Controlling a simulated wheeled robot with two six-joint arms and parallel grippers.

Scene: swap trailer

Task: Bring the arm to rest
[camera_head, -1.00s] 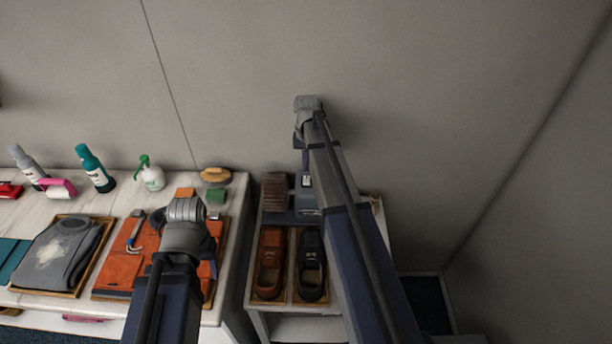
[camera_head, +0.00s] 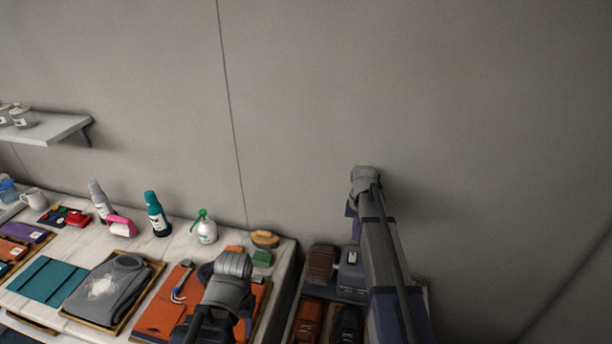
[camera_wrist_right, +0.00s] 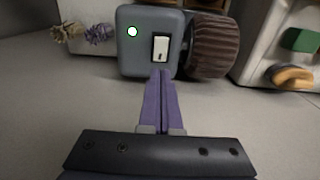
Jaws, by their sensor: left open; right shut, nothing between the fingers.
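My right arm reaches across the right of the head view, and its gripper (camera_head: 353,226) points down over a grey device (camera_head: 351,270). The right wrist view shows its purple fingers (camera_wrist_right: 162,100) shut with nothing between them. Their tips are close below the device's white switch (camera_wrist_right: 160,48); I cannot tell whether they touch it. A light (camera_wrist_right: 132,31) on the device is lit whitish green. My left arm's wrist (camera_head: 230,280) is over the orange cloth. Its gripper (camera_head: 248,326) is open, mostly hidden behind the wrist.
The marble counter (camera_head: 180,243) holds an orange folded cloth (camera_head: 160,318), a grey garment (camera_head: 108,285) and several bottles. A wall shelf (camera_head: 55,128) is at left. The wall stands close behind.

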